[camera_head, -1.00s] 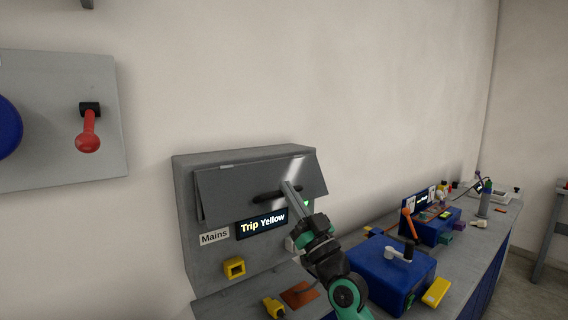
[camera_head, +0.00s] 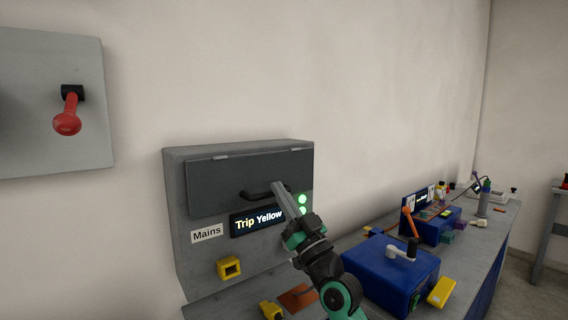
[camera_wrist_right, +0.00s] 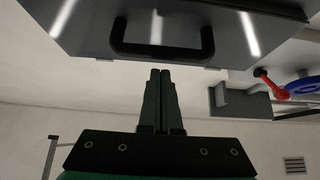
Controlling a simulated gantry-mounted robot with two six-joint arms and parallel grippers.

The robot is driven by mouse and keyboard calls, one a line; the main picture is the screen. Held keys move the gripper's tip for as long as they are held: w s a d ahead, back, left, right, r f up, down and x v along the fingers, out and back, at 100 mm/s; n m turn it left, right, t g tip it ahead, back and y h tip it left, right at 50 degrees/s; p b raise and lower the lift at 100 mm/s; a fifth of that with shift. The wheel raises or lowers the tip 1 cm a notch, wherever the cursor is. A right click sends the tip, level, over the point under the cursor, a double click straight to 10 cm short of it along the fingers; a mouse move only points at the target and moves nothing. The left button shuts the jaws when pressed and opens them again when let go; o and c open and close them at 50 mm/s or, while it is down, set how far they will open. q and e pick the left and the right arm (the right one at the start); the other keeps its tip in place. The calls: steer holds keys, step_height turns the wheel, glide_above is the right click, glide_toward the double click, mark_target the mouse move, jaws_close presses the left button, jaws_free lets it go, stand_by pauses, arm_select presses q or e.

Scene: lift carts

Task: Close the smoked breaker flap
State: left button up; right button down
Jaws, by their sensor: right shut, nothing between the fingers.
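The dark smoked flap (camera_head: 225,180) hangs from hinges along the top of the grey Mains breaker box (camera_head: 178,220). It lies flat or nearly flat against the box front; I cannot tell whether it is fully home. Its black bar handle (camera_head: 256,195) is near the lower edge. My right gripper (camera_head: 277,185) is shut and empty, its tips in front of the handle's right end in the head view. The wrist view shows the shut fingertips (camera_wrist_right: 161,71) near the flap's lower edge, close to the handle (camera_wrist_right: 162,52). My left gripper is out of view.
Below the flap are a lit "Trip Yellow" display (camera_head: 257,220), green lights (camera_head: 302,204) and a yellow square part (camera_head: 229,267). A blue box (camera_head: 390,275) with a lever stands at right on the bench. A red lever (camera_head: 69,115) is on a wall panel.

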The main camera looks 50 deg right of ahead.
arm_select(q)
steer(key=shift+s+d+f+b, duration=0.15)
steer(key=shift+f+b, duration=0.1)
steer(key=shift+b, duration=0.6)
arm_select(e)
steer(key=s+a+f, duration=0.1)
steer(key=s+f, duration=0.3)
steer(key=f, duration=0.3)
steer(key=shift+s+a+f, duration=0.15)
steer(key=shift+f, duration=0.05)
